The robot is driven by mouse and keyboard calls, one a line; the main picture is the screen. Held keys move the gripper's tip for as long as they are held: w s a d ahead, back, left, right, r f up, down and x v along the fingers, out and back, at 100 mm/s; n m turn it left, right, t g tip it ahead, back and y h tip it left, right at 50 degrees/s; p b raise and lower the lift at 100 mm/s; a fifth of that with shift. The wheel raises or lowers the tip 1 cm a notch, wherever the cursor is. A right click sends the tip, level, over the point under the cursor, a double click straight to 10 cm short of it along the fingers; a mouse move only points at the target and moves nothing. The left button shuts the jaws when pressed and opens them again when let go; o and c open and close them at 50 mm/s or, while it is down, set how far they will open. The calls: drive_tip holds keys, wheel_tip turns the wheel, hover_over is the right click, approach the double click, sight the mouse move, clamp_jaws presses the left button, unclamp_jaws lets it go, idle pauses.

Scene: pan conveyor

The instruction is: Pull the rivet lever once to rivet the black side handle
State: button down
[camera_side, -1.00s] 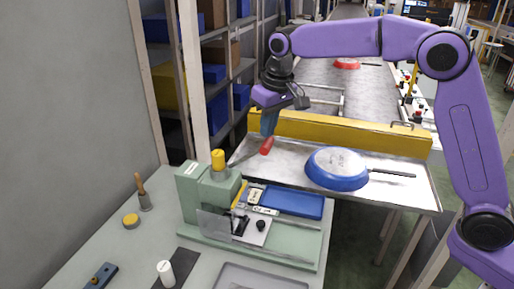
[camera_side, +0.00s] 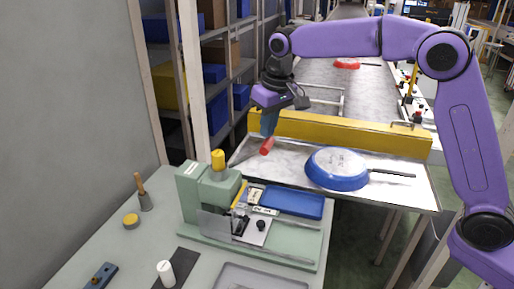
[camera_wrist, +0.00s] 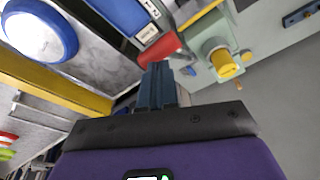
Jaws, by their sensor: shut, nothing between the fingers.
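The rivet press (camera_side: 190,195) is a pale green machine with a yellow cap, standing on the bench. Its lever ends in a red grip (camera_side: 267,146), which also shows in the wrist view (camera_wrist: 163,48). My gripper (camera_side: 268,133) points down just above the red grip, fingers together and nothing between them. In the wrist view the fingertips (camera_wrist: 157,68) are right at the grip's edge; I cannot tell whether they touch it. A small black part (camera_side: 240,226), possibly the side handle, sits at the press's fixture, partly behind a clear shield.
A blue pan (camera_side: 337,170) lies upside down on the metal tray (camera_side: 400,195) right of the lever. A yellow barrier (camera_side: 340,133) runs behind the tray. A blue bin (camera_side: 292,202) is beside the press. A wooden-handled tool (camera_side: 141,190) stands at the bench's left.

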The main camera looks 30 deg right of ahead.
sight(271, 144)
drive_tip(key=shift+f, duration=0.1)
drive_tip(key=shift+s+d+f, duration=0.15)
drive_tip(key=shift+s+f, duration=0.05)
drive_tip(key=shift+f, duration=0.75)
drive_tip(key=shift+s+d+f, duration=0.15)
drive_tip(key=shift+f, duration=1.25)
drive_tip(key=shift+d+f, duration=0.1)
drive_tip(key=shift+f, duration=0.5)
drive_tip(key=shift+s+d+f, duration=0.1)
drive_tip(key=shift+s+d+f, duration=0.25)
drive_tip(key=shift+f, duration=0.55)
drive_tip(key=shift+s+d+f, duration=0.25)
drive_tip(key=shift+f, duration=0.55)
drive_tip(key=shift+s+d+f, duration=0.25)
drive_tip(key=shift+f, duration=0.55)
drive_tip(key=shift+f, duration=0.1)
